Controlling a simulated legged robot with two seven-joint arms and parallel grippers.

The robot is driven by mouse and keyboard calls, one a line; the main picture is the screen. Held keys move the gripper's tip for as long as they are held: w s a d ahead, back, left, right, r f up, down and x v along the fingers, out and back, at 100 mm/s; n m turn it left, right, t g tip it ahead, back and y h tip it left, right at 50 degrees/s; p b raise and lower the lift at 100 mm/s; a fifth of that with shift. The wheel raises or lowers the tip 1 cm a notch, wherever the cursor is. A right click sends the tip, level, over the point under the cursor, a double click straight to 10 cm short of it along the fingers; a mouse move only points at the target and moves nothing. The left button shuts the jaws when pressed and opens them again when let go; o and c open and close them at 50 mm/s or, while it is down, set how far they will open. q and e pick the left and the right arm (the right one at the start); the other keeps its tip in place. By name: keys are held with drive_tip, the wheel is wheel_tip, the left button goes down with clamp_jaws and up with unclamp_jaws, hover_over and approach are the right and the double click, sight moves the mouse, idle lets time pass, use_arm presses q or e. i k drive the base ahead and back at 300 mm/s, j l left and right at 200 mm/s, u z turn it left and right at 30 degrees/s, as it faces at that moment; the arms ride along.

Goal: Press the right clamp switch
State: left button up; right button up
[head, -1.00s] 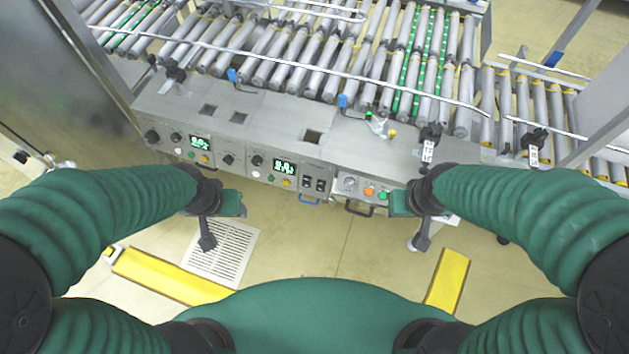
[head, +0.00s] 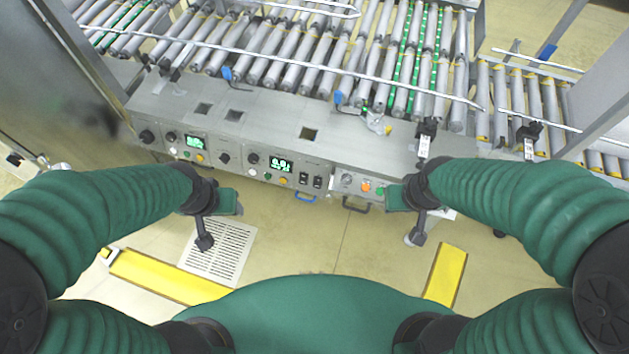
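The grey control panel (head: 225,160) runs along the front of the roller conveyor. Two black switches sit side by side on its face, a left one (head: 303,179) and a right one (head: 317,182); I cannot read which one is the clamp switch. My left gripper (head: 204,240) hangs in front of and below the panel's left part, apart from it. My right gripper (head: 418,237) hangs in front of the panel's right end, right of both switches. Neither touches a switch. Nothing shows in either gripper, and their finger gaps are hidden from this angle.
The roller conveyor (head: 280,75) lies behind the panel. A green display (head: 281,165), knobs and coloured buttons share the panel face. A blue handle (head: 305,197) and a dark handle (head: 355,204) stick out below it. A floor grate (head: 222,250) and yellow floor strips lie nearer me.

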sight(317, 181)
drive_tip(key=i+u, duration=0.15)
drive_tip(key=u, duration=0.2)
drive_tip(key=i+l+u, duration=0.15)
drive_tip(key=u, duration=0.2)
drive_tip(key=i+l+u, duration=0.1)
drive_tip(key=u, duration=0.25)
